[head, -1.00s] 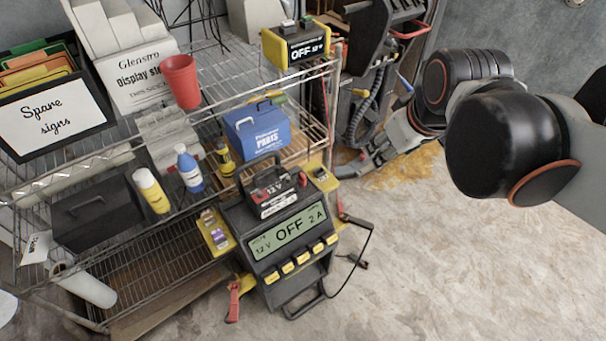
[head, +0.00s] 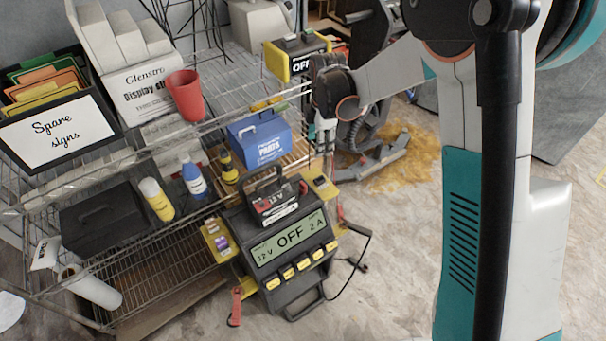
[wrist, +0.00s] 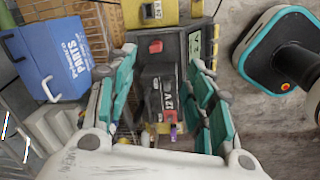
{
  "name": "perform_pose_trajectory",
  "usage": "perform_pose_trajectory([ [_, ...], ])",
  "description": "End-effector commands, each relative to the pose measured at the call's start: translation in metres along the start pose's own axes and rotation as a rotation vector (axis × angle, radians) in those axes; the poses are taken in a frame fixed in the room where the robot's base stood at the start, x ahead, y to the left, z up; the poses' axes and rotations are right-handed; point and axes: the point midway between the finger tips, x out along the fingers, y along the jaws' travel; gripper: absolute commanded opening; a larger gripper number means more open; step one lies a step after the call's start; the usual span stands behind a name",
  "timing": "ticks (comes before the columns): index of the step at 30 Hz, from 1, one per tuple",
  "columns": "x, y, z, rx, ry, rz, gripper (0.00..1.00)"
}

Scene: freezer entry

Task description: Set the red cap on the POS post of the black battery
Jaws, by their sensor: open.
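The black battery (head: 274,205), marked 12 V, sits on top of the black charger with its handle up. It also shows between my fingers in the wrist view (wrist: 160,98). The red cap (head: 303,187) appears as a small red piece to the right of the battery on the charger's top; in the wrist view it is a red block (wrist: 155,46) beyond the battery. My gripper (head: 327,150) is right of the blue parts box, above and behind the charger's right side. In the wrist view my gripper (wrist: 163,85) is open and empty. The POS post cannot be made out.
The charger (head: 290,245) reads OFF and has yellow side trays (head: 218,240). The blue parts box (head: 260,138) stands behind the battery. A wire shelf with bottles and a red cup (head: 183,95) is on the left. Open floor lies at the right front.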

Motion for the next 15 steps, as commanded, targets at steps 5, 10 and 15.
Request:
perform_pose_trajectory([
  [5,0.057,0.015,-0.019,-0.219,0.01,-0.06,0.48],
  [10,0.092,0.017,-0.03,-0.355,0.021,-0.097,0.48],
  [15,0.111,0.017,-0.034,-0.409,0.026,-0.111,0.48],
])
